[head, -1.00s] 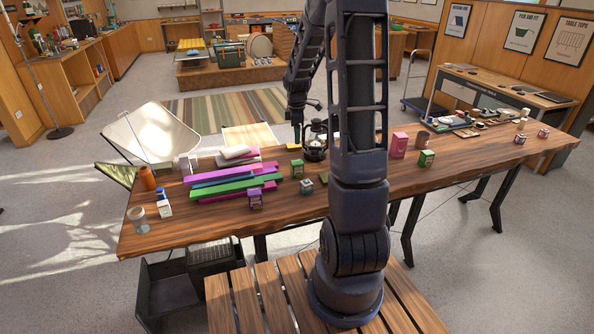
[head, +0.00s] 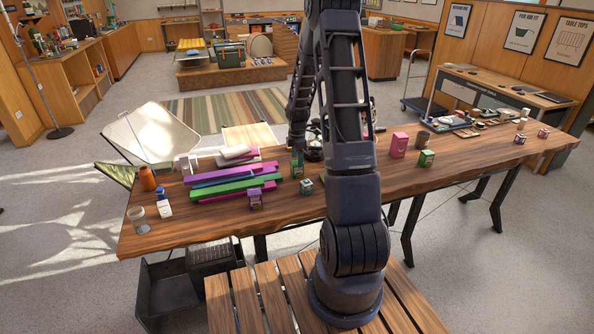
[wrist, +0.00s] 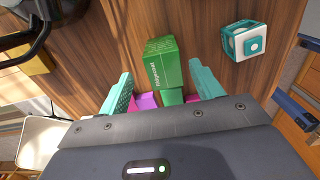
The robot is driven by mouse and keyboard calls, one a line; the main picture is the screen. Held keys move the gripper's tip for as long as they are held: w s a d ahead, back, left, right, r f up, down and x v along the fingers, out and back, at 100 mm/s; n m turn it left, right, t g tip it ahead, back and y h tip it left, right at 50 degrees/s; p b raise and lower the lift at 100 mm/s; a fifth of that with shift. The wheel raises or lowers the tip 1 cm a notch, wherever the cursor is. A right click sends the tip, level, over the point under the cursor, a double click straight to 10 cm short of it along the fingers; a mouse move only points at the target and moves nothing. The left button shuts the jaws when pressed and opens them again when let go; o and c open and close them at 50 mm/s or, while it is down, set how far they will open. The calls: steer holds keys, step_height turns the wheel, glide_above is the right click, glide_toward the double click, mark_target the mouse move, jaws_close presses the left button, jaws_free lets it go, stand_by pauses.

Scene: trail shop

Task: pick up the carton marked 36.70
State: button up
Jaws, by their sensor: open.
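A green carton (wrist: 162,62) lies just ahead of my open gripper (wrist: 165,84) in the wrist view, roughly centred between the two teal fingers. In the head view this green carton (head: 297,171) stands on the wooden table right of the stacked planks, with my gripper above it. A teal and white carton (wrist: 245,42) is to its right in the wrist view; it also shows in the head view (head: 306,187). A purple carton (head: 255,200) stands in front of the planks, and another green carton (head: 427,159) is farther right. I cannot read 36.70 on any carton.
Purple, green and magenta planks (head: 232,186) are stacked close left of the green carton. A dark lantern (head: 314,150) stands behind it, partly hidden by my arm. A pink box (head: 399,145) is to the right. The table front is mostly clear.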

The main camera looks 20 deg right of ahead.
mark_target(297, 169)
steer(key=shift+s+a+f, duration=0.1)
steer(key=shift+s+f, duration=0.05)
steer(key=shift+f, duration=1.2)
steer(key=shift+s+a+f, duration=0.1)
steer(key=shift+f, duration=1.25)
steer(key=c, duration=1.1)
steer(key=shift+r, duration=0.15)
steer(key=shift+c, duration=0.2)
